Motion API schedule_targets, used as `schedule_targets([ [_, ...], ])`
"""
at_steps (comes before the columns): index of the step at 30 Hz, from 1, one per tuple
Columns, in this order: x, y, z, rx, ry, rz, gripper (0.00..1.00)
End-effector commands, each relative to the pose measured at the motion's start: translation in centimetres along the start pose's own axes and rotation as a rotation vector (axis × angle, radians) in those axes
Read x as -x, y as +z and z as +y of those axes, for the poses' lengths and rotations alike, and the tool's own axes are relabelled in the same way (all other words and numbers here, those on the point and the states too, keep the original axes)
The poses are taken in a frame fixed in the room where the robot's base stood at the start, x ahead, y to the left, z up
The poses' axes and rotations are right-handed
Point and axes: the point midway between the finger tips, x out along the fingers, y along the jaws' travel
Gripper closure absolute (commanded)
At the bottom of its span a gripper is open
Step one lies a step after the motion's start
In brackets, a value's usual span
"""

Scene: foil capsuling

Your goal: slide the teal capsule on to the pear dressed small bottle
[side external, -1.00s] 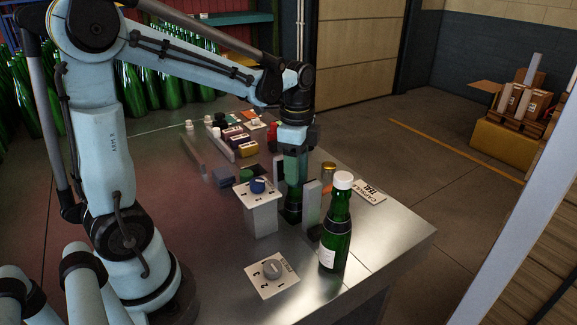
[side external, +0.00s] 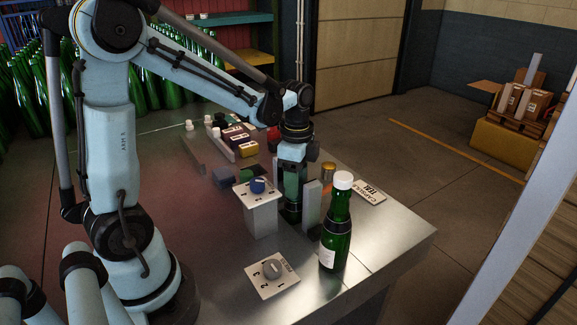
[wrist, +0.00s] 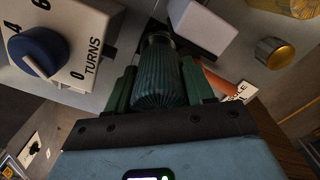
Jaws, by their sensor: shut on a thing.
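My gripper (side external: 291,200) points straight down at the work spot between a white dial box and a pale upright block. In the wrist view its dark green fingers close on the ribbed teal capsule (wrist: 160,82), which stands along the gripper's axis. A dark ring shows at the capsule's far end. Dark green glass, seemingly of a small bottle, shows low under the gripper in the side view; the gripper hides most of it. I cannot tell its dressing, nor how far the capsule is over its neck. Another green bottle (side external: 336,228) with white top and pale label stands apart at the right.
The TURNS box (wrist: 88,40) with blue knob is close on one side, the pale block (side external: 312,203) on the other. A gold capsule (wrist: 272,52) and a TEAL card (side external: 369,192) are behind. Coloured blocks (side external: 246,149) stand further back.

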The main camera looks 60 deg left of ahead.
Motion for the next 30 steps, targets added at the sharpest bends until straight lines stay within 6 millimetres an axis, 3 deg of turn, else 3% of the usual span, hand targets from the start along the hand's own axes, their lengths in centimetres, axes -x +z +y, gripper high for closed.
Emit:
schedule_targets([
  [4, 0.0, 0.0, 0.0, 0.0, 0.0, 0.0, 0.75],
  [5, 0.0, 0.0, 0.0, 0.0, 0.0, 0.0, 0.46],
  [11, 0.0, 0.0, 0.0, 0.0, 0.0, 0.0, 0.18],
  [22, 0.4, 0.0, 0.0, 0.0, 0.0, 0.0, 0.18],
  [30, 3.9, 0.0, 0.0, 0.0, 0.0, 0.0, 0.18],
])
